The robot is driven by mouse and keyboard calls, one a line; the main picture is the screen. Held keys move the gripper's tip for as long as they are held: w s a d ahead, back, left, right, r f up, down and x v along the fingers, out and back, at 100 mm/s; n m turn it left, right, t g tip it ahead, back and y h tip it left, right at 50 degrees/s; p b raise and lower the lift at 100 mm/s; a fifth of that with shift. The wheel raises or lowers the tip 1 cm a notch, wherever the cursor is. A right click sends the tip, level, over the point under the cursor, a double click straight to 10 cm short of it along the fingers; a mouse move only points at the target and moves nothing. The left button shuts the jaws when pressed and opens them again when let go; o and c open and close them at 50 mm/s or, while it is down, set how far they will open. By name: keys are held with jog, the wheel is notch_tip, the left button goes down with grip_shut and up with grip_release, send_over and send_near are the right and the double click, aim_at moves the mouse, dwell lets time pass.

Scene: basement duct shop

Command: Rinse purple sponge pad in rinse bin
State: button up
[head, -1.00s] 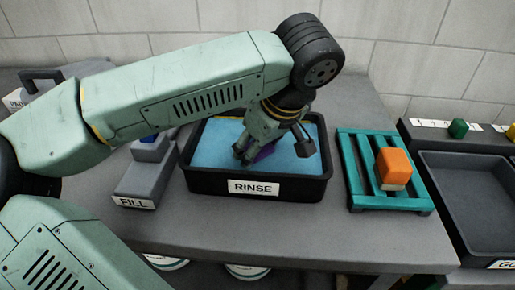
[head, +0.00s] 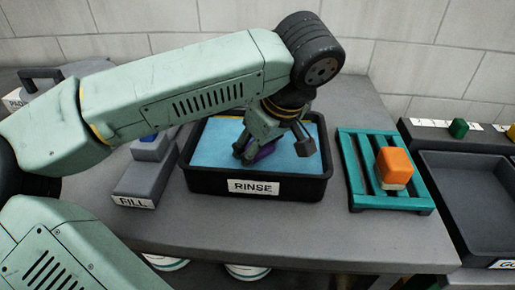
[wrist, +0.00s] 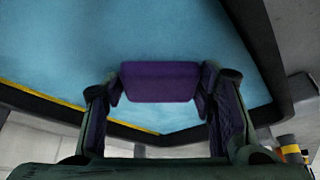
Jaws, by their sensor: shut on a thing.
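The purple sponge pad (wrist: 160,82) is between the two fingers of my gripper (wrist: 160,90) in the wrist view, and the gripper is shut on it. In the head view the purple pad (head: 264,151) shows partly, low over the blue water inside the black rinse bin (head: 206,181), with my gripper (head: 258,153) hiding part of it. The bin bears a "RINSE" label and holds blue water (head: 222,145). I cannot tell how deep the pad sits in the water.
A teal slatted rack (head: 352,172) right of the bin holds an orange block (head: 394,163). A grey "FILL" stand (head: 142,182) is left of the bin. A dark tray (head: 470,195) lies farther right. The table front (head: 290,225) is clear.

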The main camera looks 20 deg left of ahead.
dwell(0.4)
jog(key=shift+r+p, duration=2.4)
jog(key=shift+r, duration=1.1)
jog(key=shift+r, duration=0.1)
